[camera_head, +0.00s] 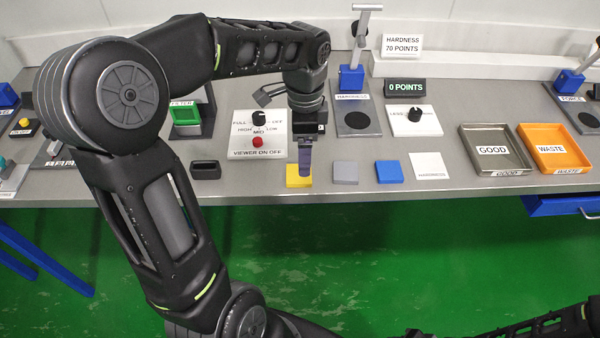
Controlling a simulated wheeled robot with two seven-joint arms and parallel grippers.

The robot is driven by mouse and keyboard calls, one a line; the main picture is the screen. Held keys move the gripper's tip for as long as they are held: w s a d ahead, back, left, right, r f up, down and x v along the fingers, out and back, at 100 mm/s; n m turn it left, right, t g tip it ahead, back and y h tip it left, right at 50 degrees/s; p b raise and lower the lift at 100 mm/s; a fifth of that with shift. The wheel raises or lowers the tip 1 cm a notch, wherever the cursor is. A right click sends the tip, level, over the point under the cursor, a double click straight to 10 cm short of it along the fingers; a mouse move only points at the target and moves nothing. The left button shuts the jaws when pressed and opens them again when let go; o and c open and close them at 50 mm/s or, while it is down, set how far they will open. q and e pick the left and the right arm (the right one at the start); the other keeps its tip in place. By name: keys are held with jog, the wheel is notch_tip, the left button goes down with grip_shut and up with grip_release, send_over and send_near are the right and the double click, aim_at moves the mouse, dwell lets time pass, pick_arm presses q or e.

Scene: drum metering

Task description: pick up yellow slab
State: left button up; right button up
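The yellow slab (293,182) lies on the grey bench near its front edge. My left gripper (305,172) points down right over the slab, and its fingers cover part of it. Whether the fingers touch or grip the slab cannot be made out, and the gap between them does not show. My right arm shows only in part at the bottom right, and its gripper is not in view.
A grey slab (345,173) and a blue slab (389,172) lie to the right, beside a white hardness card (431,166). A viewer panel (246,145) and a small black holder (205,170) stand left. Trays marked good (522,160) and waste (583,158) stand right.

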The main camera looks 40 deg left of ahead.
aim_at(293, 179)
pick_arm(q)
jog(key=shift+f, duration=0.8)
jog(key=shift+s+a+f+p, duration=0.1)
jog(key=shift+f+p, duration=0.15)
jog(key=shift+f, duration=1.1)
jog(key=shift+s+f+p, duration=0.1)
jog(key=shift+f+p, duration=0.15)
jog(key=shift+f, duration=1.05)
jog(key=c, duration=1.5)
